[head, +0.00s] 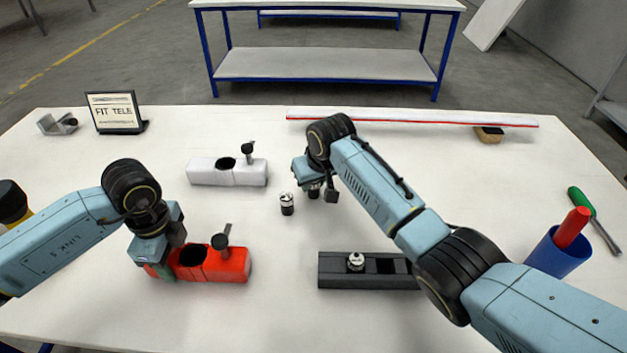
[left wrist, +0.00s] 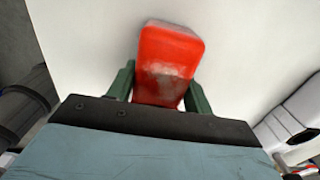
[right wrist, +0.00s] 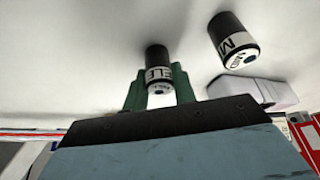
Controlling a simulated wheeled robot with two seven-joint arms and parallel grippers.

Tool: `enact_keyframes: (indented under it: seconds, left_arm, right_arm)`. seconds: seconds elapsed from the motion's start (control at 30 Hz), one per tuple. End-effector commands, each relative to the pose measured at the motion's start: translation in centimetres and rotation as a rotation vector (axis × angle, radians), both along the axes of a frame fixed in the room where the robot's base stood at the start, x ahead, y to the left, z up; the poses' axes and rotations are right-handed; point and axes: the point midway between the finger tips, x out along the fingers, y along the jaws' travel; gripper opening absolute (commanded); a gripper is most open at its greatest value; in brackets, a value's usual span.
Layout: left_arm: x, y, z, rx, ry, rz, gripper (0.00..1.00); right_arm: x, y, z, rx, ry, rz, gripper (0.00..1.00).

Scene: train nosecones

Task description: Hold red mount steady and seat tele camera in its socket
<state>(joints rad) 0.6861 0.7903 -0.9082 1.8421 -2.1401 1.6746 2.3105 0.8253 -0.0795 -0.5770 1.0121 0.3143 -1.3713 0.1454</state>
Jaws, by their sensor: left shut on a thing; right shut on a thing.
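The red mount (head: 232,266) lies on the table at front left, with a dark round socket opening and a black-knobbed clamp on top. My left gripper (head: 160,268) is shut on its left end; the mount's red end (left wrist: 168,60) shows between the green fingers in the left wrist view. My right gripper (head: 318,189) is shut on the tele camera (right wrist: 158,62), a small black cylinder with a white band reading "ELE". It is at mid-table, right of and behind the red mount. In the head view the gripper mostly hides it; I cannot tell whether it touches the table.
A camera marked "MID" (head: 287,204) stands close left of my right gripper. A white mount (head: 215,176) lies behind the red one. A dark tray (head: 335,279) holds another camera (head: 355,262). A "FIT TELE" sign (head: 115,113) stands back left; a blue cup (head: 556,258) stands right.

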Motion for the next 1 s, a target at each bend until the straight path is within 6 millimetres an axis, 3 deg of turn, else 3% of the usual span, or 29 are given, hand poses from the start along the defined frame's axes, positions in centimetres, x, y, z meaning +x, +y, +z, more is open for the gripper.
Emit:
enact_keyframes:
  seconds: [0.27, 0.3, 0.47, 0.77, 1.0]
  left_arm:
    - [0.0, 0.0, 0.0, 0.000, 0.000, 0.000, 0.34]
    - [0.0, 0.0, 0.0, 0.000, 0.000, 0.000, 0.34]
    - [0.0, 0.0, 0.0, 0.000, 0.000, 0.000, 0.34]
    - [0.0, 0.0, 0.0, 0.000, 0.000, 0.000, 0.34]
    - [0.0, 0.0, 0.0, 0.000, 0.000, 0.000, 0.34]
  right_arm:
    - [0.0, 0.0, -0.2, 0.001, 0.000, 0.000, 0.00]
    - [0.0, 0.0, -0.3, 0.001, 0.000, 0.000, 0.29]
    - [0.0, 0.0, -0.3, 0.001, 0.000, 0.000, 0.48]
    - [0.0, 0.0, -0.1, 0.000, -0.001, 0.000, 0.48]
    - [-0.7, -0.3, 2.0, 0.002, -0.002, 0.000, 0.48]
